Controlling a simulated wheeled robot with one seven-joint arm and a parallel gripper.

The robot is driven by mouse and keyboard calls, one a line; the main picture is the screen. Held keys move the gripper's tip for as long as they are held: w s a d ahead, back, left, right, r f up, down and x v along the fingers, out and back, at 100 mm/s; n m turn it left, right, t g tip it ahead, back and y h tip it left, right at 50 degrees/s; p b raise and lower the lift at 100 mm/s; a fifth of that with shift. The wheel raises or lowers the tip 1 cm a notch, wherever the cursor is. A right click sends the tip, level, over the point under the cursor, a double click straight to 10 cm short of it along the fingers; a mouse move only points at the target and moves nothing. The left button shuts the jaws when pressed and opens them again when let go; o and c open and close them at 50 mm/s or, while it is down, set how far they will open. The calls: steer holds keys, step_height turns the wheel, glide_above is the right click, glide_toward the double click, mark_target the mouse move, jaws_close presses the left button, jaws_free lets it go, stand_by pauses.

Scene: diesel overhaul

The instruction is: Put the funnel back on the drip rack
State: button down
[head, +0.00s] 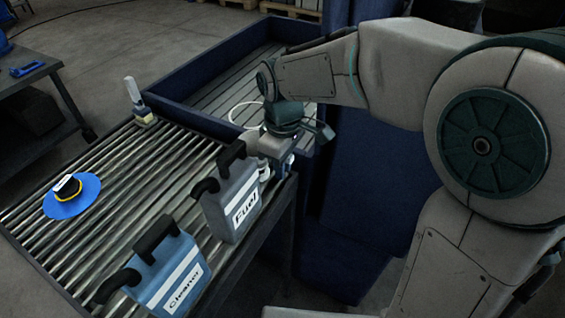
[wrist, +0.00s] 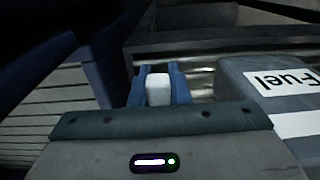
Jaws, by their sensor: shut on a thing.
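My gripper (head: 277,165) is at the rack's right edge, close behind the grey Fuel can (head: 232,200). In the wrist view, my gripper's blue fingers (wrist: 158,92) are shut on a small white block-like piece (wrist: 158,88). What this piece belongs to is hidden, and I cannot tell whether it is part of a funnel. The blue disc is well away from my gripper.
A blue Cleaner can (head: 168,270) stands at the rack's front, left of the Fuel can. A white upright piece (head: 135,92) stands at the back corner. A dark blue slatted tray (head: 190,118) lies behind. A thin white loop (head: 236,112) shows beside my wrist.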

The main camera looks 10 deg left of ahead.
steer(key=shift+f, duration=0.15)
steer(key=shift+f+b, duration=0.85)
steer(key=shift+f, duration=0.25)
steer(key=c, duration=1.3)
jaws_free()
steer(key=shift+r, duration=0.1)
steer(key=shift+r, duration=0.1)
